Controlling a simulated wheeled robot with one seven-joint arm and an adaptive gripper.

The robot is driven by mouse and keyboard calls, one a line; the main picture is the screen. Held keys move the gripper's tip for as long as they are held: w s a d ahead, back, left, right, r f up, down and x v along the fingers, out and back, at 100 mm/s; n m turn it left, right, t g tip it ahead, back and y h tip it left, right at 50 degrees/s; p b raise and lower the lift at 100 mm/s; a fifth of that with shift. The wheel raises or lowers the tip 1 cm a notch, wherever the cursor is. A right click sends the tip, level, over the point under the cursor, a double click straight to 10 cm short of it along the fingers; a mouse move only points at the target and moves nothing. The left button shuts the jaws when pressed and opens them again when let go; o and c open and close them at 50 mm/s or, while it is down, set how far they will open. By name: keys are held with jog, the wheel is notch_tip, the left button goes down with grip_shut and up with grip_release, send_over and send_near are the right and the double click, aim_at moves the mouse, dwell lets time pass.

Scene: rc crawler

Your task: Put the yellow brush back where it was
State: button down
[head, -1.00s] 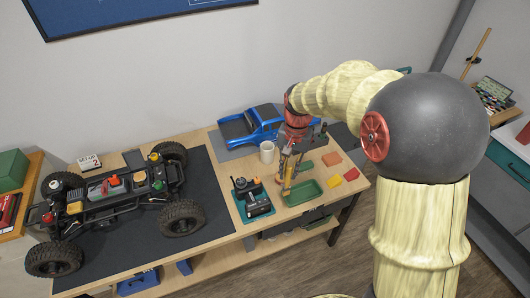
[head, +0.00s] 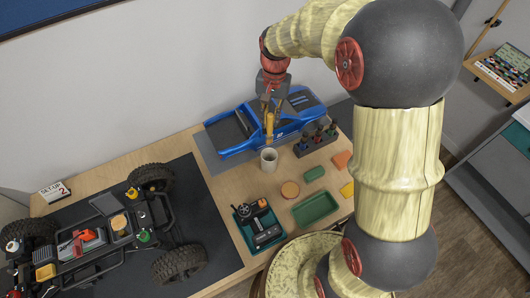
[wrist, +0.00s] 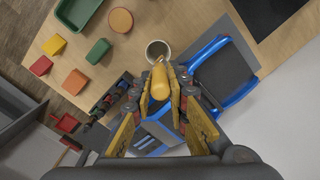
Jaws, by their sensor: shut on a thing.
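The yellow brush (wrist: 160,82) is in my gripper (wrist: 157,108), between its yellow fingers; only its rounded yellow end shows clearly in the wrist view. In the head view my gripper (head: 269,112) points down with the brush (head: 269,125) below it, in front of the blue truck body. A pale mug (head: 269,160) stands on the bench just nearer than the brush, and it also shows in the wrist view (wrist: 154,46). The brush end overlaps the mug's rim in the wrist view. I cannot tell its height above the bench. The bristles are hidden.
The blue truck body (head: 236,132) lies behind the mug. A dark rack of tools (head: 316,142) stands to the right. A green tray (head: 315,208), a round orange-brown piece (head: 290,189), a green block (head: 314,173) and a teal tray with a controller (head: 260,228) lie in front.

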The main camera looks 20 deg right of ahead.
notch_tip(320, 180, down, 18)
jog(key=b, duration=0.3)
jog(key=shift+r, duration=0.1)
jog(key=c, duration=2.2)
grip_release()
jog(key=o, duration=0.5)
jog(key=shift+c, duration=0.2)
